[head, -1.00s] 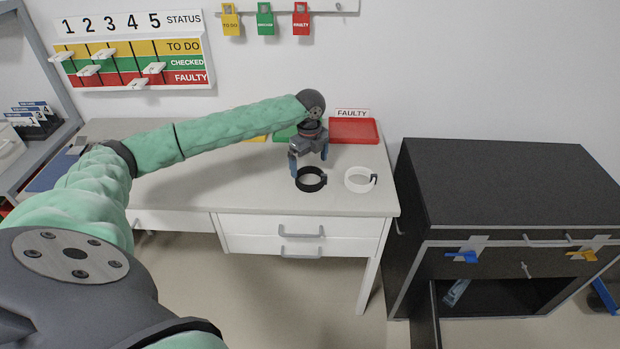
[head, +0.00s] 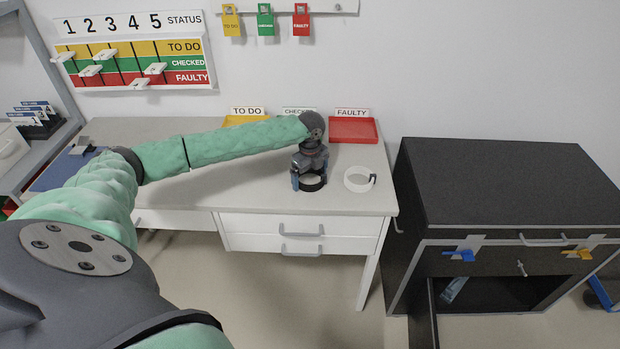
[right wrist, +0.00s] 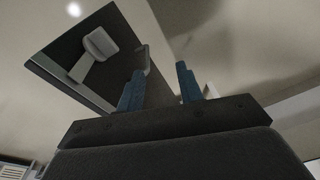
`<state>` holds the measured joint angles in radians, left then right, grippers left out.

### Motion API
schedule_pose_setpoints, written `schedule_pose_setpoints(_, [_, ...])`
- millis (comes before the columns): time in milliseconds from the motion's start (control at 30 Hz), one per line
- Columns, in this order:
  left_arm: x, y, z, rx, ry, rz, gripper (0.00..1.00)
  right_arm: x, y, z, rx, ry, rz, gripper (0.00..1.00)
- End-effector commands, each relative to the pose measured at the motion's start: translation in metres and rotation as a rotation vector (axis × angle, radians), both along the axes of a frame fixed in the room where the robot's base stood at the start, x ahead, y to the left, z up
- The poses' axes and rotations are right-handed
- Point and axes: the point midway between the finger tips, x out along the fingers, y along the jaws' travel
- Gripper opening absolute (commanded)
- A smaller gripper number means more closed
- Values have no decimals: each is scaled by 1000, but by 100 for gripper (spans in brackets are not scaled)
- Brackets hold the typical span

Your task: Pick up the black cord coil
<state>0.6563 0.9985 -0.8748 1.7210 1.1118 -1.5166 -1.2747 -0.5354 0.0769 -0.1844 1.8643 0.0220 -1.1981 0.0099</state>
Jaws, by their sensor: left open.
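The black cord coil (head: 312,187) lies on the light desktop near its front edge, partly hidden by my left gripper. My left gripper (head: 310,180) is over the coil, pointing down, with its blue fingers apart at opposite sides of the ring. I cannot tell whether the fingers touch it. A white cord coil (head: 358,180) lies just to the right, apart from the gripper. In the right wrist view my right gripper (right wrist: 160,90) has its two blue fingers apart with nothing between them.
Behind the gripper are a yellow tray (head: 243,120), a mostly hidden tray labelled checked, and a red tray (head: 353,131). The desk (head: 240,195) has free room left of the coil. A dark cabinet (head: 510,185) stands to the right.

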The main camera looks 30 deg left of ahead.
Motion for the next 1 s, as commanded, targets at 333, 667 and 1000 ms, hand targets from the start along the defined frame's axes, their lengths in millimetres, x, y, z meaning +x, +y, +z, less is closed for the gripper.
schedule_pose_setpoints(333, [0,0,1,0,-1,0,60,0,1,0,1,0,-1,36])
schedule_pose_setpoints(667, [1,0,7,-1,-2,0,60,1,1,2,0,3,0,36])
schedule_pose_setpoints(1000, [9,-7,44,-3,-3,-1,60,11,6,69,11,-8,2,36])
